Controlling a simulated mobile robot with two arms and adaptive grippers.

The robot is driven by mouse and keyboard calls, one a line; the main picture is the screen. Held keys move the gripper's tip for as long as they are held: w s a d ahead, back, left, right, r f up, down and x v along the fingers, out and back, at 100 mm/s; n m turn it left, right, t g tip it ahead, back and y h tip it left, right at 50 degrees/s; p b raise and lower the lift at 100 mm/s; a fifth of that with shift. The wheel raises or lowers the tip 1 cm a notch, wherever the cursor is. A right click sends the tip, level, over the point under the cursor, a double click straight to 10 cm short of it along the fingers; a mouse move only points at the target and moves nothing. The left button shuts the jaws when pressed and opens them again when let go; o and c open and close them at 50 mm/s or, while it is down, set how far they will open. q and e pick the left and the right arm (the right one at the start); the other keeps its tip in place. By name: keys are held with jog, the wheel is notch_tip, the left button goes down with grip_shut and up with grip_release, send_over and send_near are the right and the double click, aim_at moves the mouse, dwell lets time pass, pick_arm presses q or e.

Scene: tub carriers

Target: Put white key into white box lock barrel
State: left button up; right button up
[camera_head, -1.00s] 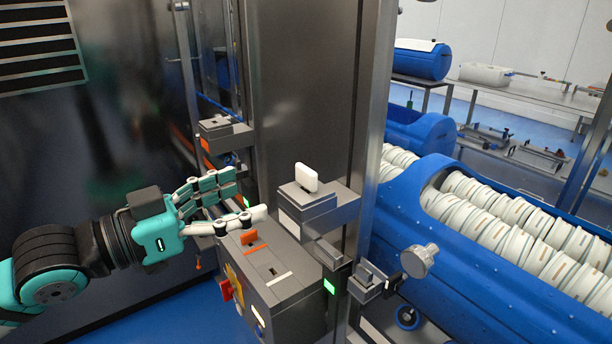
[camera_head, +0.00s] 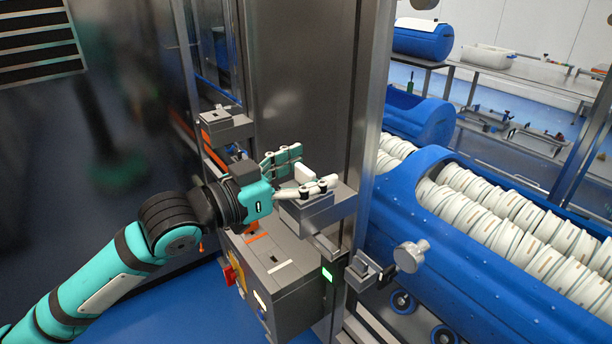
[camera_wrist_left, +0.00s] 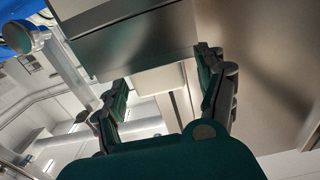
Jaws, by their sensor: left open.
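The white key (camera_head: 305,173) stands upright on a grey block (camera_head: 335,206) on the metal column, and its lower part is hidden by my fingers. My left gripper (camera_head: 303,176) is open at the key, with fingers on either side of it. In the left wrist view, the open fingers (camera_wrist_left: 165,92) flank a pale shape below a grey block (camera_wrist_left: 135,42). I cannot tell whether they touch the key. The grey lock box (camera_head: 287,282) below has slots on top, one beside a white strip (camera_head: 283,265) and one near an orange strip. My right gripper is out of view.
Another grey bracket block (camera_head: 225,124) sticks out at the left of the column (camera_head: 300,85). A grey knob (camera_head: 411,256) on a bracket stands to the right. Blue tubs (camera_head: 470,265) with white discs fill the right side. Blue floor shows at the lower left.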

pick_arm(q)
jog(key=shift+s+a, duration=0.1)
jog(key=shift+a, duration=0.05)
jog(key=shift+c, duration=1.4)
jog(key=c, duration=1.1)
